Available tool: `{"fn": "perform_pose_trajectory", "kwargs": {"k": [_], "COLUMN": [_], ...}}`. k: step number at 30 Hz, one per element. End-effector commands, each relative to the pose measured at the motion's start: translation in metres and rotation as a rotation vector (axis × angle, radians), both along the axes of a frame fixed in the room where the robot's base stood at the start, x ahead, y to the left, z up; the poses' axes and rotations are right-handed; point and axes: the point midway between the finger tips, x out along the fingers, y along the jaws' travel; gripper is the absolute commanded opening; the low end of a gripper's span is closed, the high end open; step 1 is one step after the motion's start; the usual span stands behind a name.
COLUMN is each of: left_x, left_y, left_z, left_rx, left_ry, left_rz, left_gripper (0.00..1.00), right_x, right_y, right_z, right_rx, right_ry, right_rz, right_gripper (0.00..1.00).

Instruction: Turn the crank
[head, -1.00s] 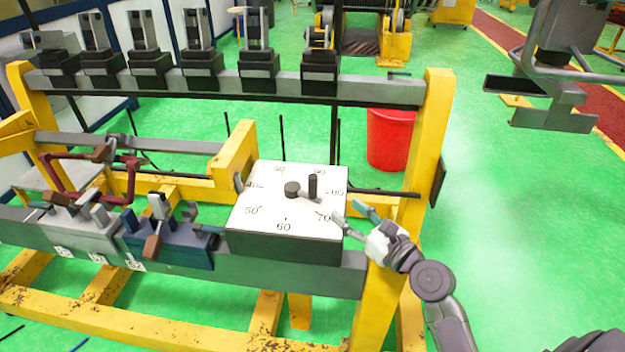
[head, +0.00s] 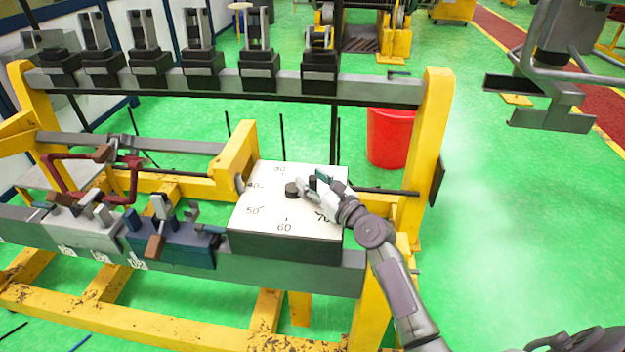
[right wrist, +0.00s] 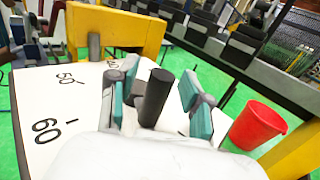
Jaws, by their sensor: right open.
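The crank's upright black handle (right wrist: 157,97) stands on a white dial box (head: 265,213) marked with numbers. In the head view the crank's round black hub (head: 292,189) shows left of my right gripper (head: 313,187). The gripper is over the top of the box, coming in from the right, and partly covers the handle. In the right wrist view the open right gripper (right wrist: 155,95) has one teal-padded finger on each side of the handle, with gaps visible. Whether either finger touches it I cannot tell. My left gripper is not in view.
The box sits on a grey beam (head: 222,269) of a yellow frame (head: 425,140). Blue and grey clamps (head: 165,240) stand left of the box. A row of black holders lines the rear bar. A red bucket (head: 390,138) stands on the green floor behind.

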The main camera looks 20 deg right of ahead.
Motion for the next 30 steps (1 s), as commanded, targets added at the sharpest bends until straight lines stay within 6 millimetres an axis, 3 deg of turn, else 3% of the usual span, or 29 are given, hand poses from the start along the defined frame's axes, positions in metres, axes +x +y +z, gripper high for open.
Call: {"fn": "perform_pose_trajectory", "kwargs": {"k": [7, 16, 30], "left_x": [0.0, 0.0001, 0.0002], "left_y": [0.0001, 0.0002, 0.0], "left_z": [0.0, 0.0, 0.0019], "left_rx": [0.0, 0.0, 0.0], "left_ry": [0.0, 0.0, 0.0], "left_rz": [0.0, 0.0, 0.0], "left_gripper": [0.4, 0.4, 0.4], "right_x": [0.0008, 0.0004, 0.0015], "right_y": [0.0003, 0.0003, -0.0003], "right_z": [-0.0002, -0.0002, 0.0001], "right_rx": [-0.001, -0.001, 0.001], "right_ry": [0.0, 0.0, 0.0], "right_rz": [0.0, 0.0, -0.006], "right_gripper": [0.49, 0.01, 0.0]}}
